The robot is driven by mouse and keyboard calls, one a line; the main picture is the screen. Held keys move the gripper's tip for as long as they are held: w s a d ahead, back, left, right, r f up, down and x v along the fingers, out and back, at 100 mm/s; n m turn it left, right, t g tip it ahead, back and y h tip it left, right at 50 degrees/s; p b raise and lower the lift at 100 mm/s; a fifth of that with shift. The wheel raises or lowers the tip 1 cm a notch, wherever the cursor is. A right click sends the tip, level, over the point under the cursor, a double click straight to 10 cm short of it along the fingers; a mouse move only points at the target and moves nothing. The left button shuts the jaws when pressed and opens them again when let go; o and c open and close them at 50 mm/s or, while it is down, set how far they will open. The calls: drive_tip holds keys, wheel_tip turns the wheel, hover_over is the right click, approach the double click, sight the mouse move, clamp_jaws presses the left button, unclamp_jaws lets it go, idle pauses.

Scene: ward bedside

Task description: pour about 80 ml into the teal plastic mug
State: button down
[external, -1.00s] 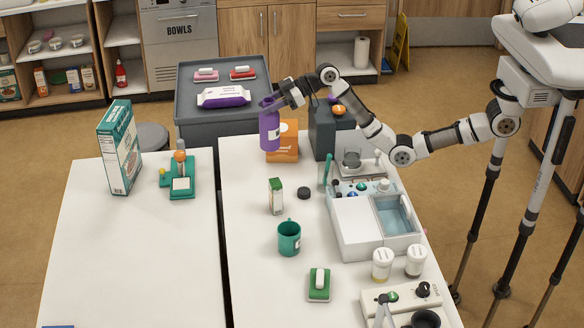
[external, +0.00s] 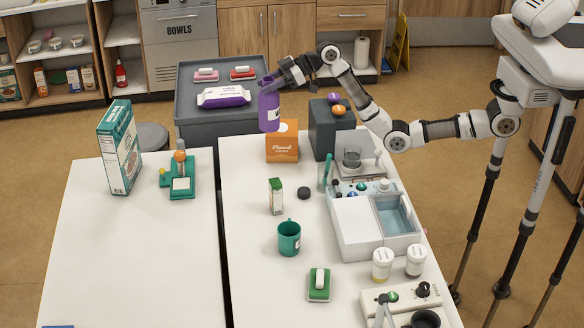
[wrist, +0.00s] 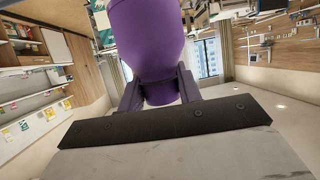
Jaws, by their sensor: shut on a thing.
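The teal plastic mug (external: 289,238) stands upright on the white table in the external view, with its open top showing. My gripper (external: 270,88) is shut on a purple bottle (external: 269,110) and holds it up in the air near the table's far end, well behind the mug. The bottle looks close to upright. In the wrist view the purple bottle (wrist: 148,40) sits between the dark fingers of my gripper (wrist: 160,88). The bottle's contents are hidden.
A green-and-white carton (external: 276,196) and a dark round cap (external: 304,193) stand behind the mug. An orange box (external: 282,142) is beyond them. A white unit with a water basin (external: 350,228) is right of the mug. The table left of the mug is clear.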

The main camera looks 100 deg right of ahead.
wheel_tip(320, 180, up, 2)
drive_tip(key=shift+r, duration=0.1)
drive_tip(key=w+a+f+m+h, duration=0.2)
drive_tip(key=w+a+m+h, duration=0.1)
drive_tip(key=a, duration=0.6)
drive_tip(key=w+a+f+m+h, duration=0.2)
drive_tip(key=a+h, duration=0.1)
drive_tip(key=a, duration=0.7)
drive_tip(key=s+a+r+m+g+h+b, duration=0.15)
drive_tip(key=s+a, duration=0.25)
drive_tip(key=a, duration=0.8)
drive_tip(key=s+a+r+m+g+h, duration=0.1)
drive_tip(key=s+a+r+m+h, duration=0.2)
drive_tip(key=a, duration=0.8)
wheel_tip(320, 180, down, 21)
drive_tip(key=s, duration=0.1)
drive_tip(key=shift+a, duration=0.15)
drive_tip(key=shift+r+n+y, duration=0.2)
drive_tip(key=shift+n+y, duration=0.05)
drive_tip(key=shift+y, duration=0.1)
